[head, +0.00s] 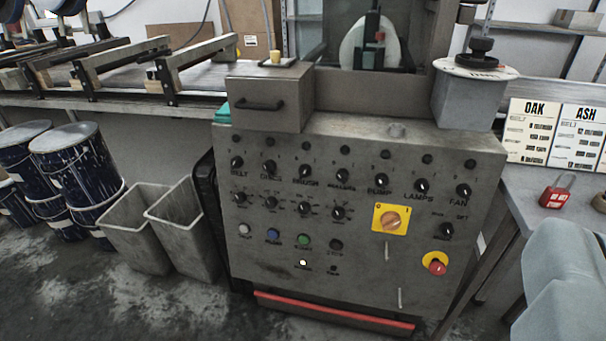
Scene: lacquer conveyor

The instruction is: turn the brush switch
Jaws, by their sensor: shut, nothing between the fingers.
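The grey control panel (275,255) faces me in the middle of the view. Its upper row holds several black rotary switches with labels below them. The third from the left, whose small label seems to read BRUSH, is the brush switch (305,170). It has a pale pointer mark, but its exact setting is too small to tell. A small dark lamp sits above it. Nothing covers the switch. My gripper's fingers do not show in this view.
A yellow-plated orange rotary switch (391,220) and a red emergency button (437,267) sit at the panel's right. A drawer-like box (265,103) stands on top. Grey bins (180,230) and paint drums (75,160) stand left. A pale rounded shape fills the lower right corner.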

